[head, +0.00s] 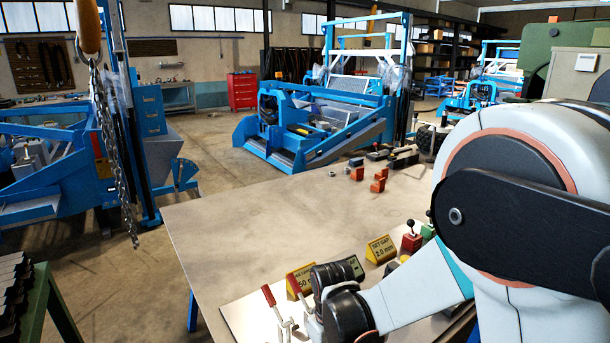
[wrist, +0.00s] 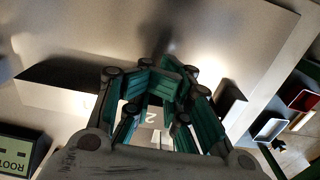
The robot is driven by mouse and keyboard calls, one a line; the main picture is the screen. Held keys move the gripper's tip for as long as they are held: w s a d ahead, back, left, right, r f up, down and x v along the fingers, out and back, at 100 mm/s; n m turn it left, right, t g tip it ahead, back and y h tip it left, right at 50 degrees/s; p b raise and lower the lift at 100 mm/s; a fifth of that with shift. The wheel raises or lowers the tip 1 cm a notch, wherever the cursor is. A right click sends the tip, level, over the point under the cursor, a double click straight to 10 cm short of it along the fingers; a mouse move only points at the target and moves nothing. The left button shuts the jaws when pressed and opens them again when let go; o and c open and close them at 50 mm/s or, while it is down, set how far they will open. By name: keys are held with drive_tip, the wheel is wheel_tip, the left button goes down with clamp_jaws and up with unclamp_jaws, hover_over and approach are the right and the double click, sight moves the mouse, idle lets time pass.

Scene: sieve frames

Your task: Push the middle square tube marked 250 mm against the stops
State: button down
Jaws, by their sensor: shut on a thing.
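In the wrist view my gripper (wrist: 155,88) has its teal-padded fingers around a pale piece, taken to be the square tube (wrist: 152,117). A "2" shows on it between the fingers; the rest of the marking is hidden.
Red-handled clamps (head: 270,297) stand left of my wrist. A yellow "SET GAP 2.0 mm" sign (head: 381,249) and a red knobbed box (head: 411,242) stand to its right. The bench top (head: 260,225) is clear on the left. The wrist view shows a "ROOT" sign (wrist: 15,152) and a red tray (wrist: 303,99).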

wheel_tip(320, 180, up, 5)
drive_tip(key=p, duration=0.3)
drive_tip(key=shift+r, duration=0.2)
drive_tip(key=shift+d, duration=0.1)
